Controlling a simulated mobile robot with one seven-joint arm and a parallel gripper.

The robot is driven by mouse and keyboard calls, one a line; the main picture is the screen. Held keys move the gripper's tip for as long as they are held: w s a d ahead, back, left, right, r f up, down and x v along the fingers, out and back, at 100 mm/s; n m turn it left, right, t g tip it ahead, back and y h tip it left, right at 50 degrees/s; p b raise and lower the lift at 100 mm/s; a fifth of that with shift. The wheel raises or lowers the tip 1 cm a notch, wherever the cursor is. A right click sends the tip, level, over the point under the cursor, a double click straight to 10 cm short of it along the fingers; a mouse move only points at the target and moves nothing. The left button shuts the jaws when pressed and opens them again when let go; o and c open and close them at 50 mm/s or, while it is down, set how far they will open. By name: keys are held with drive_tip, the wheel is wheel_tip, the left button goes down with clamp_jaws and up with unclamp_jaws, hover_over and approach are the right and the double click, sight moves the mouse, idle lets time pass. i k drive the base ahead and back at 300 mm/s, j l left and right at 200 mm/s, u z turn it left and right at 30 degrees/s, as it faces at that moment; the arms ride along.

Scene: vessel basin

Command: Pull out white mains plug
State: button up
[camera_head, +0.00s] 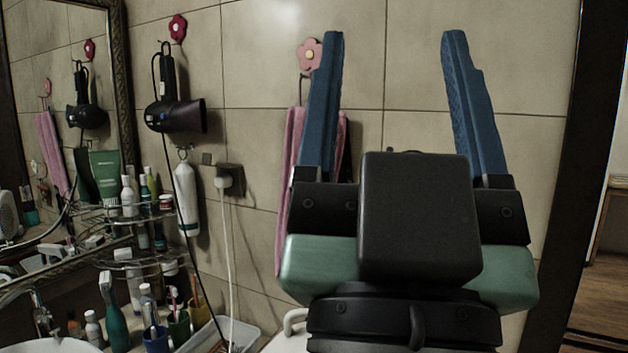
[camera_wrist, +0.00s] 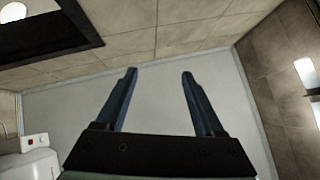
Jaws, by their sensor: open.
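The white mains plug (camera_head: 222,182) sits in a dark wall socket (camera_head: 235,178) on the tiled wall, left of centre in the head view. Its white cord (camera_head: 228,255) hangs straight down from it. My gripper (camera_head: 398,45) is open and empty, with its blue fingers spread and pointing up, to the right of the plug and apart from it. The fingers also show in the wrist view (camera_wrist: 159,76), against a pale ceiling; the plug is not seen there.
A hair dryer (camera_head: 178,115) hangs left of the socket, with a white tube (camera_head: 187,198) below it. A pink towel (camera_head: 290,165) hangs between socket and gripper. Wire shelves (camera_head: 130,258) with bottles stand lower left, beside a mirror (camera_head: 60,120). A doorway opens at far right.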

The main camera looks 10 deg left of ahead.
sight(224, 181)
drive_tip(key=i+j+u, duration=0.25)
drive_tip(key=i+j, duration=0.15)
drive_tip(key=j, duration=0.15)
drive_tip(key=i+j+u, duration=0.25)
drive_tip(key=i+j, duration=0.15)
drive_tip(key=i+l, duration=0.25)
drive_tip(key=i, duration=0.2)
